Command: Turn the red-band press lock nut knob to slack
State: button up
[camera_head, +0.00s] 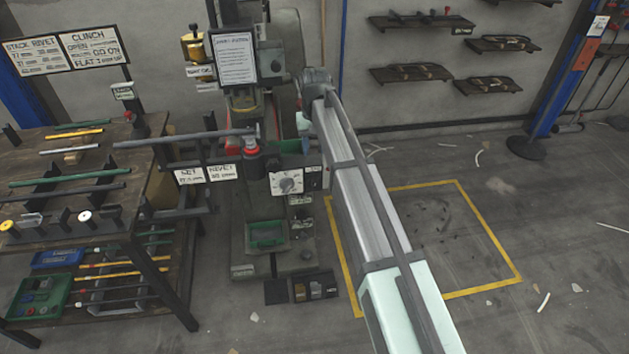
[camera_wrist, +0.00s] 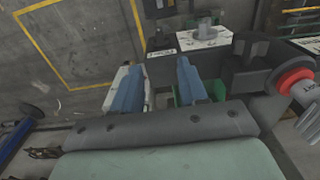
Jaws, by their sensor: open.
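The press (camera_head: 285,60) stands upright in the middle of the head view. A red band (camera_head: 249,151) rings a dark cylinder on its front, and shows as a red ring at the right of the wrist view (camera_wrist: 293,84). A white panel (camera_head: 311,181) beside it carries a round grey knob (camera_head: 287,184). The wrist view shows this knob (camera_wrist: 207,24) beyond my fingertips. Its marking is too small to read, and I cannot tell whether it is the lock nut knob. My gripper (camera_head: 294,147) is open and empty, with blue fingers (camera_wrist: 158,72) apart, close above the panel and not touching the knob.
A long bar (camera_head: 185,137) reaches from the left bench (camera_head: 70,217) to the press. Signs (camera_head: 206,173) hang beneath it. A green tray (camera_head: 266,233) sits low on the press. The yellow-outlined floor (camera_head: 425,235) at right holds only small debris.

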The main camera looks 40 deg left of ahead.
aim_at(314, 180)
notch_tip(314, 180, down, 14)
jog(key=shift+s+d+r, duration=0.1)
dwell(0.5)
grip_shut()
dwell(0.4)
